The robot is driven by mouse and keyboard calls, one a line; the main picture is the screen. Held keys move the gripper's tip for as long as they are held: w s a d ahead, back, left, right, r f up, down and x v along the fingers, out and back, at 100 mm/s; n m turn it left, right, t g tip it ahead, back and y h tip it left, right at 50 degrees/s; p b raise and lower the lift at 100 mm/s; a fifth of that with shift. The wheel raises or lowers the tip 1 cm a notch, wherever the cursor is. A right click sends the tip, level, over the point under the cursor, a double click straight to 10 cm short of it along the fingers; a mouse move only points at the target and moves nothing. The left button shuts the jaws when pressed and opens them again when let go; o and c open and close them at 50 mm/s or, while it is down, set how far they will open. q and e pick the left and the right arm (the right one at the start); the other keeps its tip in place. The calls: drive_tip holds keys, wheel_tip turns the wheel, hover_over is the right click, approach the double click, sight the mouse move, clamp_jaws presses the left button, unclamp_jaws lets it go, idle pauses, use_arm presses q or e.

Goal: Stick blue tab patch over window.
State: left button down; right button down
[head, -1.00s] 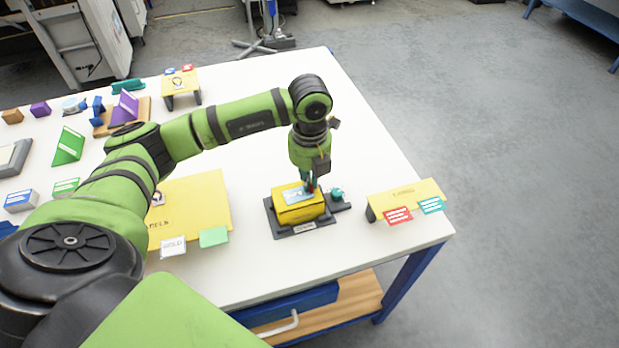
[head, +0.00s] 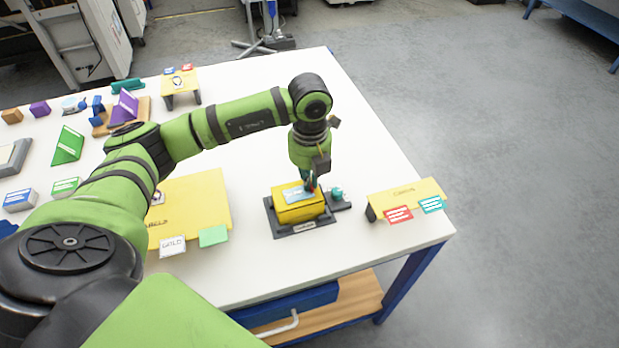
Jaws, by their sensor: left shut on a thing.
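A yellow box (head: 300,213) sits in a dark fixture (head: 276,228) near the table's right front. A pale blue-grey patch area (head: 297,195) shows on its top face; I cannot tell patch from window there. My left gripper (head: 310,187) points down at the right part of this top face. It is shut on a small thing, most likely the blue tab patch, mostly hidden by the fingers. I cannot tell whether the patch is fully flat on the box. My right gripper is not in view.
A teal knob (head: 336,194) stands right of the box on the fixture. A yellow stand (head: 405,194) with red and teal labels is at the table's right edge. A yellow label board (head: 205,200) lies left. The table behind the fixture is clear.

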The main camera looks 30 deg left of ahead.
use_arm(q)
drive_tip(key=shift+s, duration=0.1)
idle(0.8)
drive_tip(key=c, duration=1.3)
unclamp_jaws()
drive_tip(key=shift+r, duration=0.1)
drive_tip(key=shift+c, duration=0.2)
drive_tip(key=o, duration=0.3)
drive_tip(key=shift+r+p, duration=2.65)
drive_tip(key=shift+r, duration=1.4)
